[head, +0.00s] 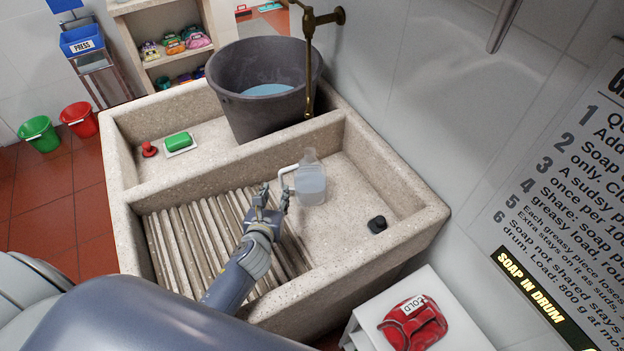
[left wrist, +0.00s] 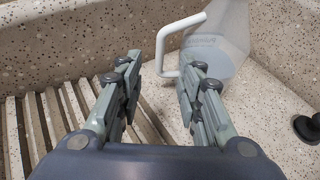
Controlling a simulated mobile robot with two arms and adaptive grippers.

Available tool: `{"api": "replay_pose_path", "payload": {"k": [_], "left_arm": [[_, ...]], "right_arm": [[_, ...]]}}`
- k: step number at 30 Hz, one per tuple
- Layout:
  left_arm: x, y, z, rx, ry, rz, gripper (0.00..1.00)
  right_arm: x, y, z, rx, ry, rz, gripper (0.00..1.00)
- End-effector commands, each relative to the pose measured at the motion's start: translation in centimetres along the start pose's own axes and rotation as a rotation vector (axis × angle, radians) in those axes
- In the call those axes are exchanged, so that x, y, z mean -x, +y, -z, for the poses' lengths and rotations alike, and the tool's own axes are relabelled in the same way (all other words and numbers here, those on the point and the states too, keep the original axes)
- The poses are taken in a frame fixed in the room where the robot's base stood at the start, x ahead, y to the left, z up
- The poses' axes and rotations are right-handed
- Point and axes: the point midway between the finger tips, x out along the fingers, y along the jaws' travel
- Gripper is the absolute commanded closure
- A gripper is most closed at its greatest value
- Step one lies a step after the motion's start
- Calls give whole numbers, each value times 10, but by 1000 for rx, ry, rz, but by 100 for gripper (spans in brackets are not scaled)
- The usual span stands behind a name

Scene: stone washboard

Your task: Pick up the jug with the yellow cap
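A translucent whitish jug (head: 311,183) with a white handle stands in the front basin of the stone washboard (head: 434,214), against the dividing wall. I see no yellow cap; its top looks pale in the head view and is cut off in the left wrist view (left wrist: 222,45). My left gripper (head: 271,196) is open, over the right end of the ribbed part, just left of the jug. In the left wrist view the handle's upright part shows between the fingertips (left wrist: 165,68), nearer the right finger; I cannot tell whether they touch. My right gripper is not in view.
A dark tub (head: 238,108) of water stands in the back basin under a brass tap (head: 309,60). A green soap bar (head: 178,141) and a red stopper (head: 149,149) lie left of it. A black stopper (head: 377,224) sits right of the jug. A red COLD bundle (head: 413,326) lies front right.

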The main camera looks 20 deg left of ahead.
Motion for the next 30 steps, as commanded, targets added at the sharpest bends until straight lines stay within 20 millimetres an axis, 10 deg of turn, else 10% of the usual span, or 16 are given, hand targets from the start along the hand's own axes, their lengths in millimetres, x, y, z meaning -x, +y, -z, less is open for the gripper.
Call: {"api": "replay_pose_path", "payload": {"k": [30], "left_arm": [[-67, 1, -2, 0, 0, 1, 73]], "right_arm": [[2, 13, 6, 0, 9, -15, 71]]}}
